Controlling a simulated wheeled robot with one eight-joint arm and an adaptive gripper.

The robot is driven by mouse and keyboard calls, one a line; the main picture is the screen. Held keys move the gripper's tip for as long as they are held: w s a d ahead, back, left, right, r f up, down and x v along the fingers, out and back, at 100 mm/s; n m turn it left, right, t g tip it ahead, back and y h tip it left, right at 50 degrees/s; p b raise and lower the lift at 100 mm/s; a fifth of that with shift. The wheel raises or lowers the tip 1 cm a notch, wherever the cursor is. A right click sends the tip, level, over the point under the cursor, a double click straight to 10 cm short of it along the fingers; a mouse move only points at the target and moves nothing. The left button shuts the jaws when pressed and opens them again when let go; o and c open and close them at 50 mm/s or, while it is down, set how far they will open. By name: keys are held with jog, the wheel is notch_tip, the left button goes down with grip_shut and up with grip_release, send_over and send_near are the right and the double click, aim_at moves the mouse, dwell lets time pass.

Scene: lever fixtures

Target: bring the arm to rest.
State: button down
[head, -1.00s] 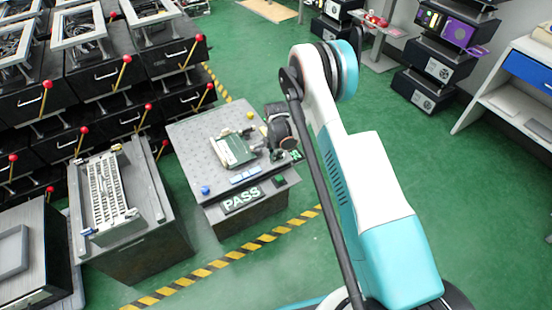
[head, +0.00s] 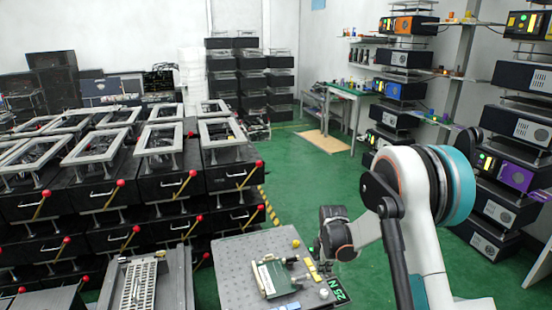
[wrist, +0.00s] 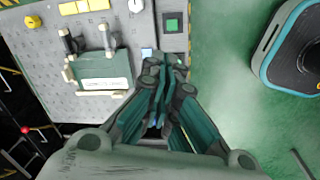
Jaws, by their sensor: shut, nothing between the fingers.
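My gripper (wrist: 160,75) is shut and empty in the wrist view, its fingertips together over the edge of the grey perforated bench top. In the head view my arm bends down to the bench (head: 232,262), and its wrist is at the bench's right side; the fingertips are hard to make out there. A green fixture plate with a white label (wrist: 102,72) lies on the bench to the left of the gripper, with two dark lever clamps beside it. The plate (head: 272,278) also shows in the head view. I see no contact between gripper and plate.
Black drawer units with red-knobbed levers (head: 120,185) fill the left. A grey fixture with a slotted white rack (head: 138,285) stands left of the bench. Black machine stacks (head: 505,165) line the right. Green floor (head: 305,175) is open behind the bench.

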jog(key=s+d+r+m+t, duration=0.1)
jog(key=s+r+m, duration=0.4)
jog(key=r, duration=0.7)
jog(key=s+d+r+m+t, duration=0.1)
jog(key=s+r+m+t, duration=0.15)
jog(key=s+r, duration=0.75)
jog(key=s+r+m, duration=0.2)
jog(key=s+m, duration=0.1)
jog(key=s, duration=0.3)
jog(key=s+r+m+t, duration=0.1)
jog(key=s+r+m, duration=0.2)
jog(key=s, duration=0.4)
jog(key=s+d+r+m+t, duration=0.1)
jog(key=s+r+m, duration=0.1)
jog(key=s+m, duration=0.2)
jog(key=shift+s+r, duration=0.35)
jog(key=shift+s, duration=0.95)
jog(key=shift+d+t, duration=0.1)
jog(key=shift+t, duration=0.15)
